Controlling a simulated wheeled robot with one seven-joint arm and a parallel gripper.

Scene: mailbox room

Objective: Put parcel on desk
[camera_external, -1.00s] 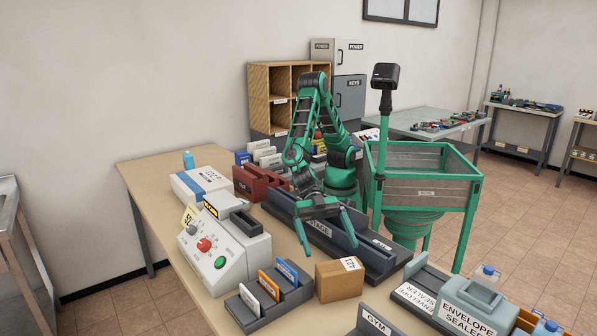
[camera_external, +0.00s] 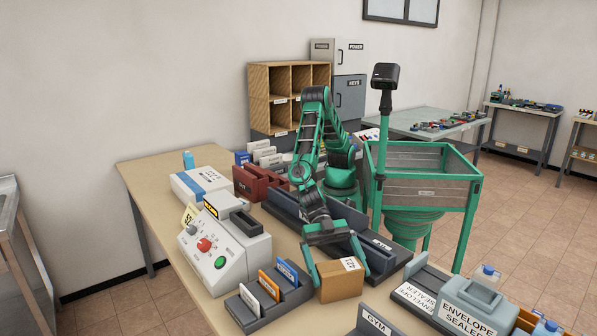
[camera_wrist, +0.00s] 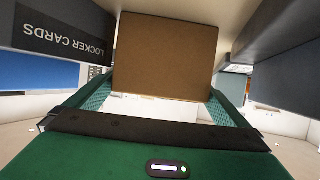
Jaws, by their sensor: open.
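The parcel (camera_external: 341,280) is a small brown cardboard box with a white label on top. It sits on the tan desk (camera_external: 152,177), to the right of the card holder. My gripper (camera_external: 343,268) is open, with its fingers on either side of the parcel, one at its left and one at its right. I cannot tell whether they touch it. In the wrist view the parcel (camera_wrist: 165,55) fills the upper middle, between the two green fingers (camera_wrist: 158,105).
A dark card holder (camera_external: 268,298) stands close at the left, and a long dark tray (camera_external: 385,262) lies behind. A grey control box (camera_external: 222,250) is farther left. An envelope sealer (camera_external: 470,305) is at the right. A GYM-labelled holder (camera_external: 376,322) is in front.

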